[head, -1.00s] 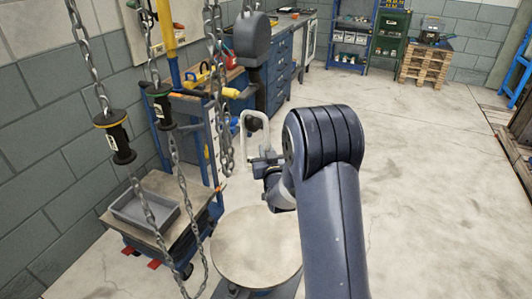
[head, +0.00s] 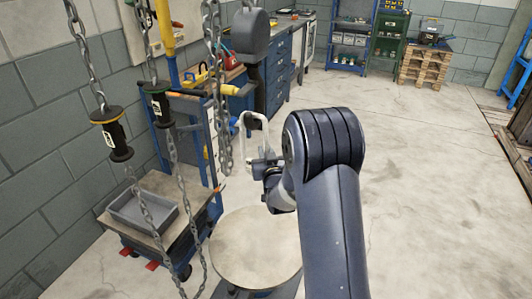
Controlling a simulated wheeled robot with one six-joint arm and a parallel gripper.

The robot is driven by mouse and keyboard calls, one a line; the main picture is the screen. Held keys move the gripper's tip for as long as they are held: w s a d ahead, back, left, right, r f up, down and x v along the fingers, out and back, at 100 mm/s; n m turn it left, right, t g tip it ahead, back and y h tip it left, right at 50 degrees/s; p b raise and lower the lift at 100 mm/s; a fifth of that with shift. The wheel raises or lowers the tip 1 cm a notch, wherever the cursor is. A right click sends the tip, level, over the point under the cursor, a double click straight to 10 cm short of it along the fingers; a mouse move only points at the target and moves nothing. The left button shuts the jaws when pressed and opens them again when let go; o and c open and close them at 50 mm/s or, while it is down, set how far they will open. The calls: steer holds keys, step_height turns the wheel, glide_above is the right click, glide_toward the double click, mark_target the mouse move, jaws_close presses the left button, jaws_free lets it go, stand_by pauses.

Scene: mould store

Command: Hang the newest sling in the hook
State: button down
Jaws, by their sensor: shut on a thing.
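My gripper (head: 262,167) is in the middle of the head view, partly hidden by my arm. It is shut on a pale, off-white loop, which I take to be a sling (head: 267,130). The loop stands up from the jaws, tilted slightly, with a small blue patch beside its left side. A grey hoist block (head: 250,36) hangs above and behind the loop, with a dark part below it. I cannot make out the hook clearly, nor whether the loop touches it. No date or label on the sling is readable.
Chains (head: 224,140) hang just left of the loop. A round pale-topped stand (head: 255,250) is below my gripper. A blue trolley with a grey tray (head: 143,210) stands lower left. The floor at right is clear.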

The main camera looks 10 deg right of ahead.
steer(key=c, duration=1.3)
jaws_free()
steer(key=s+b, duration=0.1)
steer(key=s, duration=0.9)
steer(key=shift+s+a+b, duration=0.2)
steer(key=shift+s+b, duration=0.15)
steer(key=shift+s, duration=0.05)
steer(key=w+p, duration=0.1)
steer(key=w, duration=0.9)
steer(key=shift+w+d+p, duration=0.2)
steer(key=shift+w+p, duration=0.15)
steer(key=shift+p, duration=0.05)
steer(key=shift+w+r+p, duration=0.15)
steer(key=shift+r+p, duration=0.2)
steer(key=shift+p, duration=0.05)
steer(key=shift+r+p, duration=0.35)
steer(key=shift+p, duration=0.05)
